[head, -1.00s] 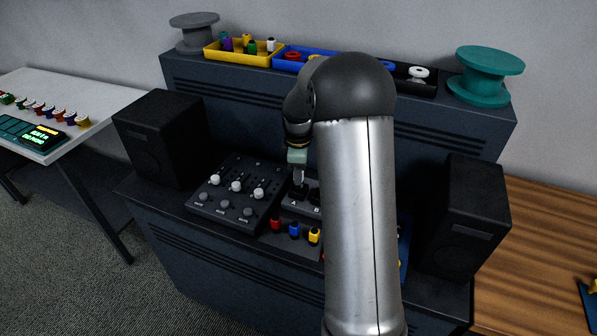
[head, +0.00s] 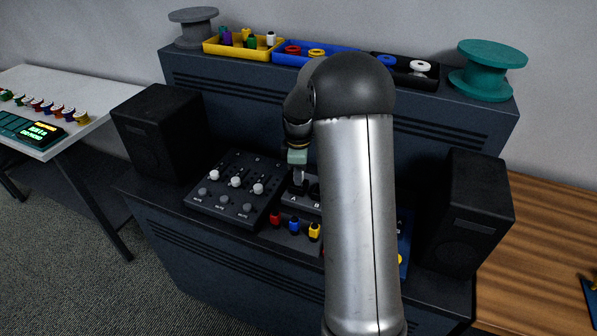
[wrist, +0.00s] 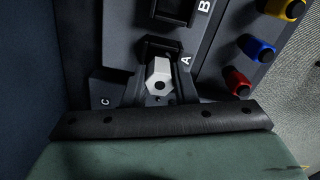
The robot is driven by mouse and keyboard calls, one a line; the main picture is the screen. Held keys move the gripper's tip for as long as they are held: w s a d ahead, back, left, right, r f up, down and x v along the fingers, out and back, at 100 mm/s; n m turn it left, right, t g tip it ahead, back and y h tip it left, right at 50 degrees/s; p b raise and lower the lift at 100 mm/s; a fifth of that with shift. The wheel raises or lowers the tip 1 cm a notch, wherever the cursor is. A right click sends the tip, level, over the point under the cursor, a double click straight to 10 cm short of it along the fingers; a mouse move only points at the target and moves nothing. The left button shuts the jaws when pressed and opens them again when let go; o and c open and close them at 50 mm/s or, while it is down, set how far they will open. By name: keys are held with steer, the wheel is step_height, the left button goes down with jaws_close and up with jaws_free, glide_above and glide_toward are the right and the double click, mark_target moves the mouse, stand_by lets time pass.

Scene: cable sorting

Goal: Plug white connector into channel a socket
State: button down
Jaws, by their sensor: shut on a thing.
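The white connector (wrist: 158,79) is a pale block with a dark round hole in its near face, seen in the wrist view. My gripper (wrist: 160,88) is shut on it, with dark fingers on either side. The connector lies in line with the opening beside the letter A on the dark socket block (head: 290,203). I cannot tell how deep it sits in that socket. In the head view my gripper (head: 299,177) points down at the block above the A, and the connector is not clear there. Another socket shows beside the letter B (wrist: 175,9).
Red (wrist: 238,82), blue (wrist: 257,48) and yellow (wrist: 284,9) connectors stand beside the block. A mixer (head: 233,190) with white knobs is to the left. Speakers (head: 160,135) (head: 465,210) stand at both sides. Trays (head: 243,47) and spools sit on the shelf behind.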

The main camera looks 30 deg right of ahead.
steer(key=shift+f+b, duration=0.35)
steer(key=shift+f, duration=0.2)
steer(key=c, duration=0.6)
jaws_free()
steer(key=shift+r, duration=0.1)
steer(key=shift+r+p, duration=2.4)
steer(key=shift+r, duration=1.1)
